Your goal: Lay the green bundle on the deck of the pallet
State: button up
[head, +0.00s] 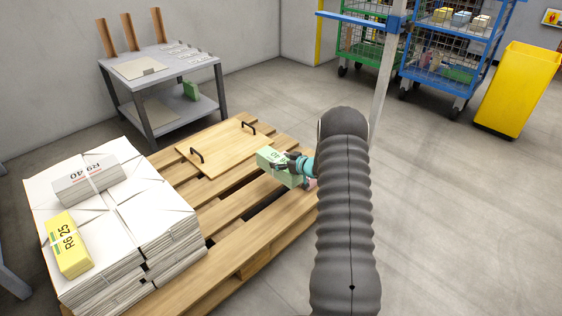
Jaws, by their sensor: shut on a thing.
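The green bundle (271,160) is a pale green block with a printed label, seen at the middle of the head view. My gripper (290,164) is shut on its right end. My dark ribbed arm hides part of the gripper and the area to its right. The wooden pallet (232,223) has slatted boards with dark gaps. The bundle is over the pallet's right part, beside a wooden board with handles; I cannot tell whether it touches the slats.
A board with two black handles (215,150) lies on the pallet. White paper stacks (150,215) fill its left end, with a grey bundle (88,182) and a yellow bundle (68,245) on top. A grey table (200,72), cage carts (455,70) and a yellow bin (515,92) stand behind.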

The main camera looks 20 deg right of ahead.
aim_at(298, 181)
jog(key=shift+w+f+b, duration=0.1)
jog(key=shift+f+b, duration=2.25)
jog(key=shift+f, duration=1.35)
jog(key=shift+f, duration=0.6)
jog(key=o, duration=1.8)
jog(key=shift+c, duration=0.2)
jog(key=shift+o, duration=0.7)
jog(key=shift+f+b, duration=0.2)
jog(key=shift+b, duration=0.1)
jog(key=v, duration=1.2)
jog(key=shift+r, duration=0.2)
